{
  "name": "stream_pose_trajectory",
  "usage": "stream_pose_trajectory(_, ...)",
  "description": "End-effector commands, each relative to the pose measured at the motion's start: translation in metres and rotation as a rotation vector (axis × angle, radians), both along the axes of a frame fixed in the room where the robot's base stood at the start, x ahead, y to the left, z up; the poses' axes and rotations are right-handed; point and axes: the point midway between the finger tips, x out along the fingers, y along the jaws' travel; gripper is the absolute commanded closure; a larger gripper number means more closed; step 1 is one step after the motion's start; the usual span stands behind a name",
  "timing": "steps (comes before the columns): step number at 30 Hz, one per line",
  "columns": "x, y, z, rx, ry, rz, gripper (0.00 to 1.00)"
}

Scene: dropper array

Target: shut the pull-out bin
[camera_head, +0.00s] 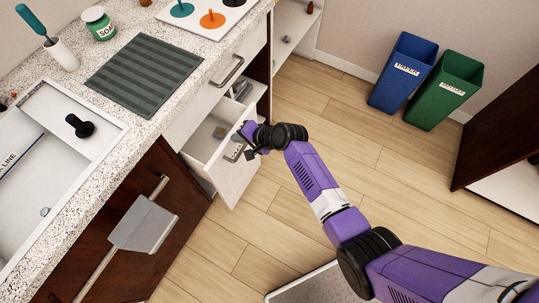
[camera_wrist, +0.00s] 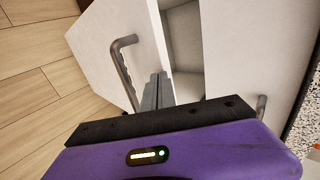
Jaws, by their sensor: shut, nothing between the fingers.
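The white pull-out bin (camera_head: 206,146) stands partly out of the cabinet under the counter, with its open top showing. Its front panel (camera_head: 238,172) carries a grey bar handle, which also shows in the wrist view (camera_wrist: 124,75). A small object (camera_head: 219,132) lies inside. My gripper (camera_head: 243,139) is at the upper part of the front panel, close to the handle. In the wrist view, my gripper (camera_wrist: 157,92) has its fingers together, over the panel's top edge beside the handle. I cannot tell whether they touch the panel. Part of the panel is hidden behind my gripper.
A closed drawer with a grey handle (camera_head: 228,71) is above the bin. A grey towel (camera_head: 143,224) hangs on a rail at the left. Blue (camera_head: 403,72) and green (camera_head: 444,90) bins stand by the wall. The wooden floor (camera_head: 300,105) before the cabinet is mostly clear.

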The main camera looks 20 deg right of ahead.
Motion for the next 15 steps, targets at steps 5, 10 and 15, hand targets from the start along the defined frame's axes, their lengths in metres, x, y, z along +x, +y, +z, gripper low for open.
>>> stream_pose_trajectory(5, 0.031, 0.023, -0.004, 0.0, -0.001, 0.001, 1.0)
stream_pose_trajectory(10, 0.05, 0.036, -0.003, 0.0, 0.0, 0.0, 1.0)
stream_pose_trajectory(15, 0.059, 0.044, -0.002, 0.0, 0.001, 0.001, 1.0)
